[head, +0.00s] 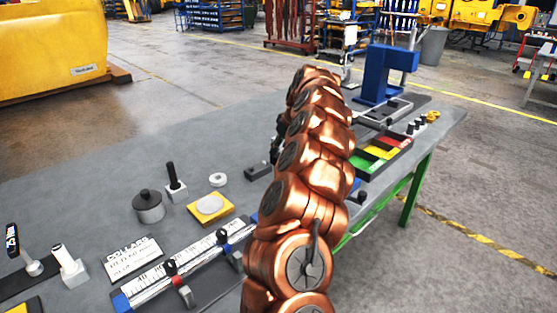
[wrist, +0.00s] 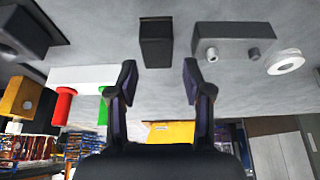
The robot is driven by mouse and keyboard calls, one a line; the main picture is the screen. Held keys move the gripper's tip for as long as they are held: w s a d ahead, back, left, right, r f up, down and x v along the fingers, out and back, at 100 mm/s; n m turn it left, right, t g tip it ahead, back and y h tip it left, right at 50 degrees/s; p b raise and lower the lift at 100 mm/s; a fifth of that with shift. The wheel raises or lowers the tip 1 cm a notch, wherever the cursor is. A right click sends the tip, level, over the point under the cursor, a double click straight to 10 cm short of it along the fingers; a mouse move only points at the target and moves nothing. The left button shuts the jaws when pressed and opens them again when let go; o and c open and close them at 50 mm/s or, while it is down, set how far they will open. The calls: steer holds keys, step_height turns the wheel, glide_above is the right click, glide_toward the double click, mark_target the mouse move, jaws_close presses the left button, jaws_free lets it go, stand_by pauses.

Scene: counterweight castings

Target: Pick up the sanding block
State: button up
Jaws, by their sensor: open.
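In the wrist view, a small dark block (wrist: 157,44) lies on the grey bench top, framed between the fingertips and apart from them. It may be the sanding block, but I cannot tell for sure. My gripper (wrist: 158,73) is open and empty, with one dark finger on each side of the picture's middle. In the head view my copper-coloured arm stands over the middle of the bench and hides my gripper. A dark block (head: 258,170) shows just left of the arm there; I cannot tell whether it is the same one.
In the wrist view, a dark grey body with two knobs (wrist: 234,45) and a white ring (wrist: 287,62) lie right of the block. In the head view, a lidded pot (head: 148,207), a yellow block (head: 226,212) and a ruled fixture (head: 190,265) stand left of the arm.

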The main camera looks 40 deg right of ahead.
mark_target(279, 156)
steer(key=shift+p+x, duration=0.65)
steer(key=shift+x, duration=1.75)
steer(key=shift+s+d, duration=0.15)
steer(key=shift+s, duration=0.1)
jaws_close()
